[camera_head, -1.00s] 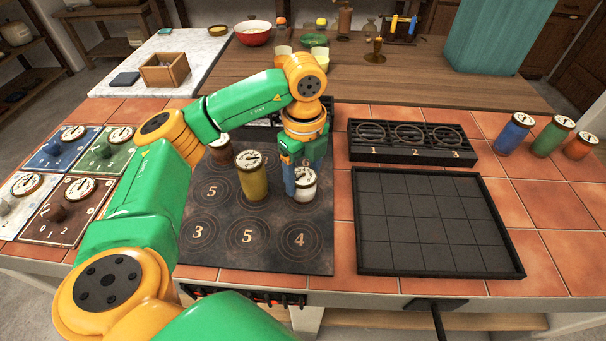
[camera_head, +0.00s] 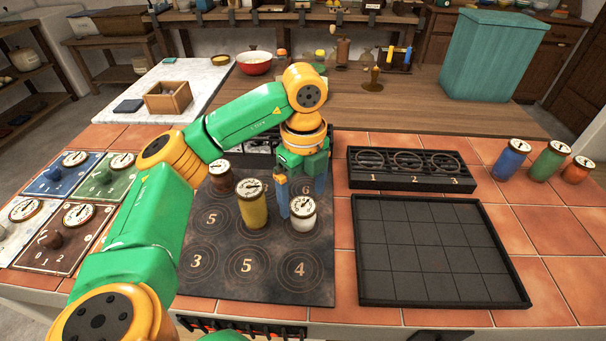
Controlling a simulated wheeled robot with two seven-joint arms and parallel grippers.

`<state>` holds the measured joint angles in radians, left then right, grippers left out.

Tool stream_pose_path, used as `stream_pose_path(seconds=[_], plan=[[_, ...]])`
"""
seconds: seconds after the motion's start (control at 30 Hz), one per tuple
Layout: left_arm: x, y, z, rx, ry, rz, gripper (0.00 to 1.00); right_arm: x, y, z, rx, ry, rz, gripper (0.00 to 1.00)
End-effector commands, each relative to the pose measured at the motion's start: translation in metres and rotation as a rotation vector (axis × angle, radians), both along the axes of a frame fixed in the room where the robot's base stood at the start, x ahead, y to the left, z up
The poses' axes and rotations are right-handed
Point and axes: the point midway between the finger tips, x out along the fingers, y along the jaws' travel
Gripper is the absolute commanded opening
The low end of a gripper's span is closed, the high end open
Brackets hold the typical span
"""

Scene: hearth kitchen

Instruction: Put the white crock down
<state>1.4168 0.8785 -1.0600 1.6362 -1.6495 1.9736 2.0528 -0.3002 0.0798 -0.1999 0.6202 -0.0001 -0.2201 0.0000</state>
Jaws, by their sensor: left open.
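The white crock (camera_head: 303,217) stands upright on the dark hob plate (camera_head: 215,283), at the right side between the rings marked 6 and 4. It has a dial on its lid. My left gripper (camera_head: 300,203) is open just behind and above it, with blue fingertips pointing down. One finger is close to the crock's left side; I cannot tell whether it touches. My right gripper is not in view.
A black gridded tray (camera_head: 440,300) lies empty to the right. A black rack (camera_head: 415,180) with rings numbered 1 to 3 is behind it. Blue (camera_head: 508,160), green (camera_head: 548,162) and orange (camera_head: 577,171) crocks stand far right. Panels with dials and knobs (camera_head: 60,245) lie left.

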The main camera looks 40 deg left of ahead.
Motion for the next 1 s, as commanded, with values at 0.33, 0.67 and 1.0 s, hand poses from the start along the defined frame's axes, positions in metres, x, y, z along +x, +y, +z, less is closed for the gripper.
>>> stream_pose_path(seconds=[0.33, 0.67, 1.0], plan=[[0.001, 0.0, 0.083, 0.001, -0.002, -0.001, 0.96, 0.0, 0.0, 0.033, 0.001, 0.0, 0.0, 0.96], [0.001, 0.0, 0.087, -0.001, 0.0, -0.001, 0.96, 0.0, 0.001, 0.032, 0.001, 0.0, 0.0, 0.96], [0.001, 0.0, 0.12, 0.0, 0.0, -0.001, 0.96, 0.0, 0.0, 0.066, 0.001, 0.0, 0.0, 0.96]])
